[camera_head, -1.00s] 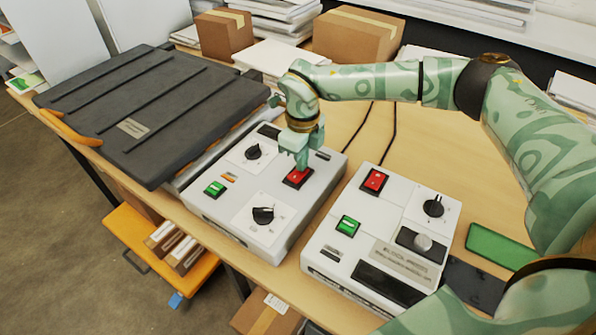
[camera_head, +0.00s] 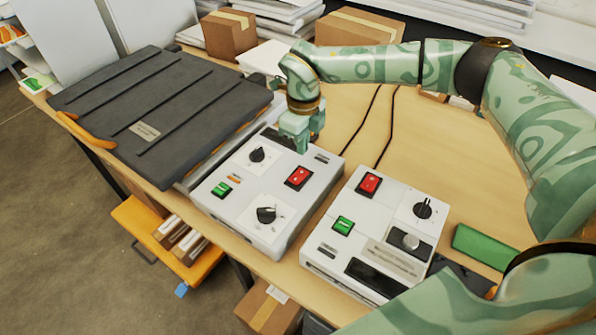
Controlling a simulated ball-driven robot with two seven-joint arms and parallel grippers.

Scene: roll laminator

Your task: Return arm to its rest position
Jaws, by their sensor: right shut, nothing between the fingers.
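My right gripper (camera_head: 302,143) is shut and empty. It points down over the back edge of the left control box (camera_head: 235,222), behind that box's red switch (camera_head: 299,177). The switch is uncovered, and the gripper looks apart from it. My right arm reaches in from the right side of the picture, across the table behind the right control box. The left box also has a green button (camera_head: 221,189) and two black knobs. My left gripper does not show.
The right control box (camera_head: 325,255) stands beside the left one, with a red switch (camera_head: 369,184). A dark ribbed laminator lid (camera_head: 165,105) lies at left. Cardboard boxes (camera_head: 229,36) and paper stacks line the back. Two cables cross the clear tabletop (camera_head: 345,110). A green object (camera_head: 484,247) lies at right.

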